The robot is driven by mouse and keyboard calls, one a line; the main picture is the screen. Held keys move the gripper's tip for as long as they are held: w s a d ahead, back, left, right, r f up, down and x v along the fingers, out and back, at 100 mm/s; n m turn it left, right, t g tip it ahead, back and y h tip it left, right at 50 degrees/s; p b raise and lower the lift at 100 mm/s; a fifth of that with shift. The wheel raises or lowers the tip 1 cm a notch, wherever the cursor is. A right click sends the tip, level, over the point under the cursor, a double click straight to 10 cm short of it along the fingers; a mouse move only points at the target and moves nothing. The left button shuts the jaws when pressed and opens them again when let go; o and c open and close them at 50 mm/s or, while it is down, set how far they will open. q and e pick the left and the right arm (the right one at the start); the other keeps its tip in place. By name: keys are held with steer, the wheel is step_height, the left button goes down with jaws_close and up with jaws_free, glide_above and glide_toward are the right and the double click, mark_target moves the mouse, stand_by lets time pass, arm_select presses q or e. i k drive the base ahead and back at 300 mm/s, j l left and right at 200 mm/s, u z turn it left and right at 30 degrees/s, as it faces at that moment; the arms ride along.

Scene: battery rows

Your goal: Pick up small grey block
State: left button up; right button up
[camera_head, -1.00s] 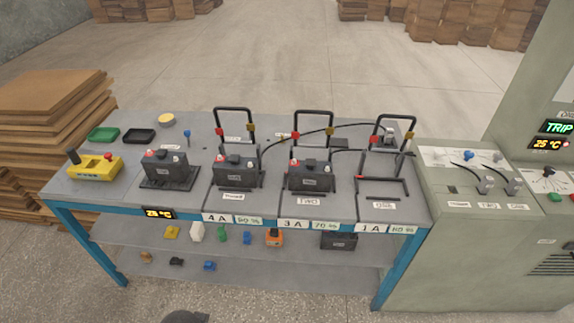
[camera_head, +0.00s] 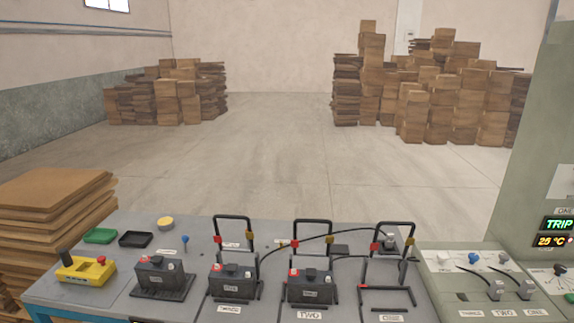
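No thing in view is clearly a separate small grey block. Small blocky shapes at the cable ends (camera_head: 495,290) on the right panel look grey, but I cannot tell whether either is the block. Neither of my grippers is in view. The table's lower shelf is out of view.
Black batteries (camera_head: 232,277) stand in a row on the grey table (camera_head: 110,284), with upright black frames behind some. A yellow device (camera_head: 85,269) and green tray (camera_head: 99,235) sit at left. Stacked boards (camera_head: 50,215) stand beyond the left edge. Open floor (camera_head: 260,165) lies behind.

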mark_target(157, 271)
steer(key=i+j, duration=0.15)
steer(key=j, duration=0.25)
steer(key=i+j, duration=0.1)
steer(key=j, duration=0.3)
steer(key=i+j+z, duration=0.1)
steer(key=j, duration=0.35)
steer(key=i+j, duration=0.2)
steer(key=j, duration=0.2)
steer(key=i+j, duration=0.1)
steer(key=j, duration=0.35)
steer(key=i+j, duration=0.15)
steer(key=j, duration=0.25)
steer(key=z, duration=0.05)
